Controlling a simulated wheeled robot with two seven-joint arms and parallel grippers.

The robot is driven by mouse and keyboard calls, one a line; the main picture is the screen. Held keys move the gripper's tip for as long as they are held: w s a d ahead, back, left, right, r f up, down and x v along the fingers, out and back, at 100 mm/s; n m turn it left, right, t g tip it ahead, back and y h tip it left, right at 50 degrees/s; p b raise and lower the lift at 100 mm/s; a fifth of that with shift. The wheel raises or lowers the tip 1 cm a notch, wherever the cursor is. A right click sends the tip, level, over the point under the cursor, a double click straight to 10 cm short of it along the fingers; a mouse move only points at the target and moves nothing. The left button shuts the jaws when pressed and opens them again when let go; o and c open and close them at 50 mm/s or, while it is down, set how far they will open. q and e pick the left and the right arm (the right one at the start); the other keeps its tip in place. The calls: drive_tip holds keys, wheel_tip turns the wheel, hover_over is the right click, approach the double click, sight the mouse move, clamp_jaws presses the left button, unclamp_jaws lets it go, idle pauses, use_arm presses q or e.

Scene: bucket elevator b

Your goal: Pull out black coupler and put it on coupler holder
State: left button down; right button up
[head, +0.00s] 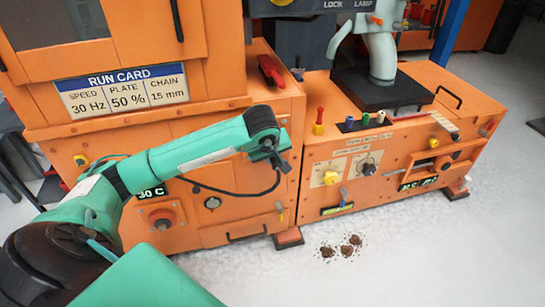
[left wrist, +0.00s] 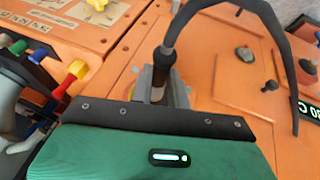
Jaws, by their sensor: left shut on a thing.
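My left gripper (head: 276,158) is at the right side of the front of the left orange cabinet, shut on the black coupler. In the left wrist view the black coupler (left wrist: 163,68) is a dark cylinder with a thick black cable curving from its top. Grey parts sit around its lower end. The black plate of my wrist hides its base, so I cannot tell whether it is still seated. In the head view the gripper hides the coupler, and its cable (head: 235,191) loops left along the panel. I cannot pick out the coupler holder with certainty. My right gripper is not in view.
A red-yellow handle (head: 318,121) and several coloured pegs (head: 366,118) stand on the right cabinet's top (head: 415,85). A red clamp-like handle (head: 271,70) lies on the left cabinet. Brown clumps (head: 345,246) lie on the otherwise clear floor in front.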

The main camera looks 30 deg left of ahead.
sight(278, 169)
use_arm(q)
drive_tip(key=shift+s+d, duration=0.4)
drive_tip(key=shift+d, duration=0.1)
idle(0.3)
drive_tip(key=shift+s+d, duration=1.25)
drive_tip(key=shift+d, duration=0.25)
drive_tip(key=shift+s+d, duration=1.35)
drive_tip(key=shift+d, duration=0.15)
